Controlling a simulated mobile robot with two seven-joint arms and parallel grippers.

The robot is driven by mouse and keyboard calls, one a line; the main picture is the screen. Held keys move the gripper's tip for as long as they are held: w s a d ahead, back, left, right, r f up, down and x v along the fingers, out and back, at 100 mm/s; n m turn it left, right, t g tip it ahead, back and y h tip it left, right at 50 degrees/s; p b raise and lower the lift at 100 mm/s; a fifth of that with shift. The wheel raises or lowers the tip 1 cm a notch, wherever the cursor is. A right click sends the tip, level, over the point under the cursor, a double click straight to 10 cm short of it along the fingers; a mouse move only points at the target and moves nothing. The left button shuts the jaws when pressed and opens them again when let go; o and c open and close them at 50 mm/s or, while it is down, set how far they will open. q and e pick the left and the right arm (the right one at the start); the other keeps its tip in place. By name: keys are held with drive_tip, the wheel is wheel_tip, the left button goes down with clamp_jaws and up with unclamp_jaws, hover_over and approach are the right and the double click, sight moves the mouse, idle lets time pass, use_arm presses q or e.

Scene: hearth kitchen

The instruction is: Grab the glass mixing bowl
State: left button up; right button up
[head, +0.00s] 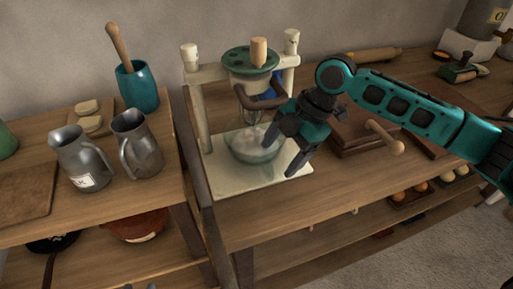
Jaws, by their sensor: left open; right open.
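The glass mixing bowl (243,152) is clear and sits on the pale base (225,178) of a stand mixer. The mixer's whisk hangs down into it from a green-topped head (240,65). My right gripper (280,160) is open at the bowl's right side, its fingers pointing down and to the left. One finger overlaps the bowl's right rim in the picture; the other is to the right of the bowl. I cannot tell whether either finger touches the glass. The gripper hides part of the bowl's right edge.
Mixer posts (197,110) stand behind the bowl. A brown board stack (355,147) and a rolling pin (385,136) lie to the right. Two metal pitchers (80,158) and a teal crock (138,88) stand on the left table, across a narrow gap.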

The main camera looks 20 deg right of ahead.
drive_tip(key=x, duration=0.3)
drive_tip(key=shift+s, duration=0.1)
drive_tip(key=c, duration=1.2)
drive_tip(key=shift+f, duration=0.1)
clamp_jaws()
drive_tip(key=shift+s, duration=0.1)
